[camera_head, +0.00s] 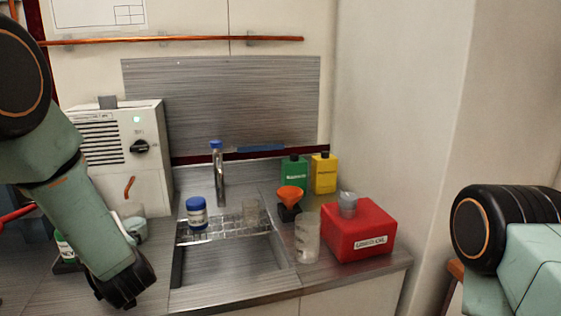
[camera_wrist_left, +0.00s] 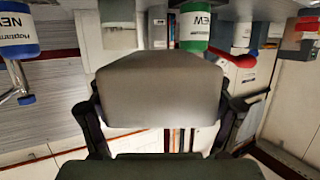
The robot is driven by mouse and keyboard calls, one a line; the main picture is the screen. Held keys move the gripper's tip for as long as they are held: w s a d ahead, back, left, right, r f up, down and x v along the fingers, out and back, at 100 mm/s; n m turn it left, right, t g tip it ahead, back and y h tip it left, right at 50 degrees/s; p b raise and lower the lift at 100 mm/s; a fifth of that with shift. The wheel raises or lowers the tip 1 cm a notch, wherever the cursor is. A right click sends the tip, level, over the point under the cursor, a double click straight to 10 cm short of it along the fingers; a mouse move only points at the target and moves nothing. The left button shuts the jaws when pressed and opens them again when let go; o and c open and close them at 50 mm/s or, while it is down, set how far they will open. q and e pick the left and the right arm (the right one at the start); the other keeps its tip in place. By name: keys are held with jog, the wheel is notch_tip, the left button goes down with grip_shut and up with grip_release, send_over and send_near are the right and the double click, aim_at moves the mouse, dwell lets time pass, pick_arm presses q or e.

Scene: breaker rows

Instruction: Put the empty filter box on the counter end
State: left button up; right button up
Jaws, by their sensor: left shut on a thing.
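My left gripper (camera_head: 125,290) is low at the left front of the counter in the head view. In the left wrist view its two fingers (camera_wrist_left: 165,125) are shut on the sides of a plain grey box (camera_wrist_left: 165,90), which looks like the filter box. I cannot see into the box, and I cannot make it out in the head view. The counter end (camera_head: 385,262) is at the right, partly taken up by a red box (camera_head: 357,232). My right gripper is out of view; only part of that arm shows at the right.
The sink (camera_head: 235,268) has a rack with a blue-lidded jar (camera_head: 197,214) and a clear glass. A clear cylinder (camera_head: 307,240), an orange funnel (camera_head: 290,194), and green (camera_head: 294,172) and yellow (camera_head: 324,174) bottles stand near the red box. A grey machine (camera_head: 125,155) stands left.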

pick_arm(q)
jog(key=d+f+m+t+h, duration=0.1)
jog(key=d+m+h, duration=0.1)
jog(key=d+f+m+t+h, duration=0.1)
jog(key=d+f+m+h, duration=0.1)
jog(key=d+f+m+t+h, duration=0.1)
jog(key=d+f+m+h, duration=0.1)
jog(key=shift+s+f+t+h, duration=0.1)
jog(key=shift+s+t+h, duration=0.2)
jog(key=shift+s, duration=0.05)
jog(key=s+d+m+h, duration=0.1)
jog(key=s+d+f+m+h, duration=0.1)
jog(key=d, duration=0.1)
jog(key=s+d+f+m+h, duration=0.1)
jog(key=h, duration=0.1)
jog(key=shift+d+f+t, duration=0.1)
jog(key=shift+d+t, duration=0.2)
jog(key=s+d+m+g+h+b, duration=0.1)
jog(key=s+d+m+h, duration=0.4)
jog(key=s+d, duration=0.5)
jog(key=shift+s+d+r+m+g+h+b, duration=0.3)
jog(key=shift+s+r+g+h, duration=0.1)
jog(key=shift+s+h, duration=0.3)
